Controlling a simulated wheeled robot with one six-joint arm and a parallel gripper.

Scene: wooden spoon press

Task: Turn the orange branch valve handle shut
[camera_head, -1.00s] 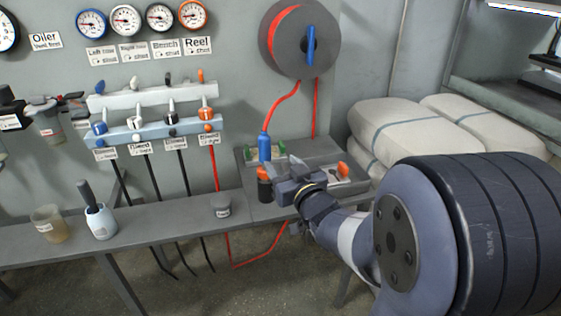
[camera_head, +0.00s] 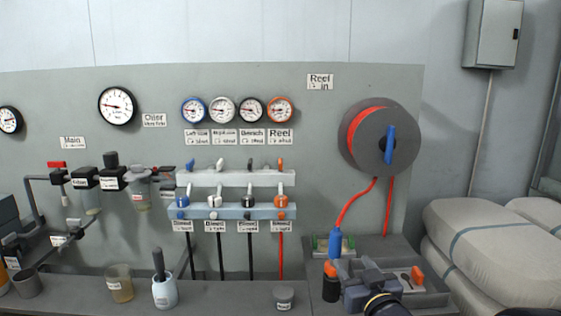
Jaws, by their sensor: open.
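The valve manifold on the grey panel has a white upper rail (camera_head: 228,179) and a pale blue lower rail (camera_head: 236,212). At their right end, in the Reel column, an orange handle (camera_head: 281,164) stands up above the upper rail. Below it, an orange valve part (camera_head: 281,203) with a pale upright lever sits on the lower rail, above a red hose. The exact handle angles are too small to tell. My gripper (camera_head: 350,272) is open at the bottom right, over the bench near the grey tray, well below and right of the manifold. Its fingertips are partly unclear.
A hose reel (camera_head: 362,148) hangs right of the manifold. A blue hose fitting (camera_head: 335,243) stands near my gripper, and a grey tray (camera_head: 438,297) lies beside it. A cup (camera_head: 119,284), a white pot (camera_head: 164,292) and a small jar (camera_head: 284,297) stand along the bench. White bales fill the right.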

